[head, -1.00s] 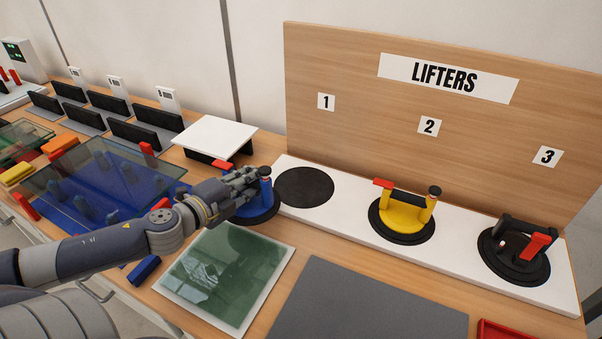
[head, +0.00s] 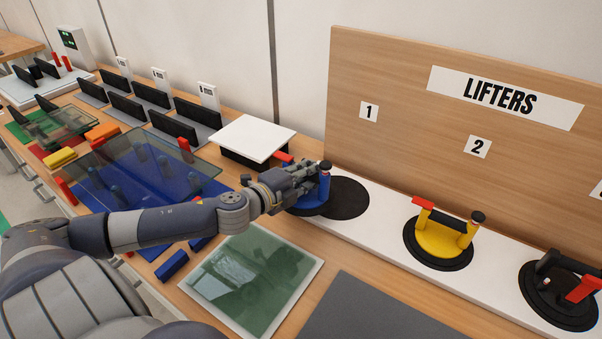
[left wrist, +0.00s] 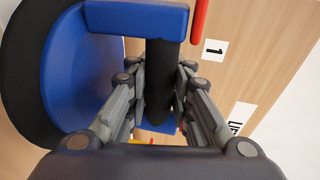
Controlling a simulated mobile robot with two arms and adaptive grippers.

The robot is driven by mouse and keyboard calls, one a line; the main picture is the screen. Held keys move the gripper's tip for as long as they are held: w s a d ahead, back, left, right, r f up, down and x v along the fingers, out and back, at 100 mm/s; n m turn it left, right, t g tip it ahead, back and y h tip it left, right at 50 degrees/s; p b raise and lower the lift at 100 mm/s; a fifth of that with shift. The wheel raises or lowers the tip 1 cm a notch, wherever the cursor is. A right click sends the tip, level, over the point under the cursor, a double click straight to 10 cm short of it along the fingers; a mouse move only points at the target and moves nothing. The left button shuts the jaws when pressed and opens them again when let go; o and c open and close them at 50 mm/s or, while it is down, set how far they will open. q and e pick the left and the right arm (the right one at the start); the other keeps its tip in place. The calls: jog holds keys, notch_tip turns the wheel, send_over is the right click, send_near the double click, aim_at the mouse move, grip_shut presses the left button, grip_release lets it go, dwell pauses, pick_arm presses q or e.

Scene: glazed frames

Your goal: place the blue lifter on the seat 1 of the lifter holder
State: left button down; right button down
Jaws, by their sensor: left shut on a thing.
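My left gripper (head: 300,182) is shut on the handle of the blue lifter (head: 324,184). In the left wrist view the fingers close around the dark grip of the blue lifter (left wrist: 70,75), and its black suction pad is at the left. The lifter holder (head: 385,232) is a long white base with a wooden back board. Seat 1 (head: 350,199) is a black disc under the label 1. The blue lifter is upright and overlaps the left edge of seat 1 in the head view; I cannot tell its height above the base. My right gripper is out of view.
A yellow lifter (head: 440,243) stands on seat 2 and a black lifter (head: 560,290) on the seat at the right. A white-topped stand (head: 253,137) is just behind my gripper. A green glass pane (head: 250,280) and a grey mat (head: 375,310) lie in front.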

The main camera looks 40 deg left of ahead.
pick_arm(q)
jog(key=w+d+f+p, duration=0.1)
jog(key=w, duration=0.2)
jog(key=w+d+f+p, duration=0.1)
jog(key=w+d, duration=0.1)
jog(key=w+d+f+p, duration=0.1)
jog(key=w+d, duration=0.1)
jog(key=w, duration=0.1)
jog(key=shift+w+f, duration=0.25)
jog(key=shift+w, duration=0.1)
jog(key=shift+a+f, duration=0.1)
jog(key=shift+f, duration=0.15)
jog(key=shift+f, duration=0.1)
jog(key=c, duration=1.8)
grip_release()
jog(key=shift+f, duration=0.2)
jog(key=o, duration=0.4)
jog(key=shift+s, duration=0.1)
jog(key=shift+r, duration=0.1)
